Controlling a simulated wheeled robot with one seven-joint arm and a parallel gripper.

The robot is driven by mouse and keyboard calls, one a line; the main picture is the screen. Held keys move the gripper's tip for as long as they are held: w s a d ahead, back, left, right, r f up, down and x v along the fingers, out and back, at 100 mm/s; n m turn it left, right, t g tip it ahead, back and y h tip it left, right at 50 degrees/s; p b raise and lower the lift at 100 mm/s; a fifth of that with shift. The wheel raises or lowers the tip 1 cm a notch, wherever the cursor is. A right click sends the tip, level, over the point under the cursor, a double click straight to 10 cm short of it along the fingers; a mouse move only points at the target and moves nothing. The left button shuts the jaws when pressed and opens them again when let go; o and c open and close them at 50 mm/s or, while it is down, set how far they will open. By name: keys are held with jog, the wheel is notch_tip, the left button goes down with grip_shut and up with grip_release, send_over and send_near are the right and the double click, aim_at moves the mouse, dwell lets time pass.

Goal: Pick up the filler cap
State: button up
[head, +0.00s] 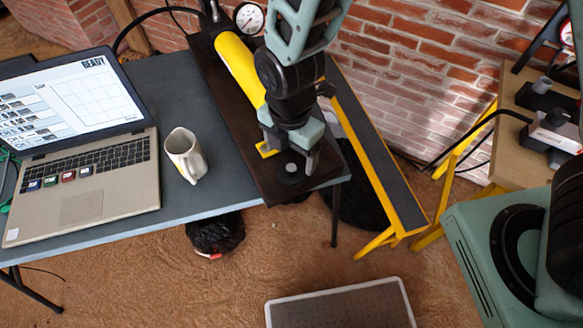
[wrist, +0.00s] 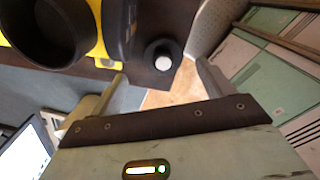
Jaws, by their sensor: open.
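What looks like the filler cap (head: 291,169) is a small round black piece with a pale top. It sits near the front end of a dark brown board (head: 232,125) on the grey table. My gripper (head: 292,152) is open above it, with a finger to either side. In the wrist view the cap (wrist: 163,57) shows just beyond and between the spread fingertips of my gripper (wrist: 160,74), with nothing held between them. I cannot tell the exact height of the fingertips over it.
A yellow cylinder (head: 239,66) lies on the board behind the gripper, with a gauge (head: 249,17) behind. A beige mug (head: 185,154) and an open laptop (head: 80,150) stand on the table (head: 215,178) to the left. A yellow-framed bench (head: 375,160) stands to the right.

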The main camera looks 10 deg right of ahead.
aim_at(291, 168)
jog(key=shift+s+f+p, duration=0.15)
jog(key=shift+f, duration=1.15)
jog(key=shift+s+f+p, duration=0.15)
jog(key=shift+f, duration=1.15)
jog(key=c, duration=1.1)
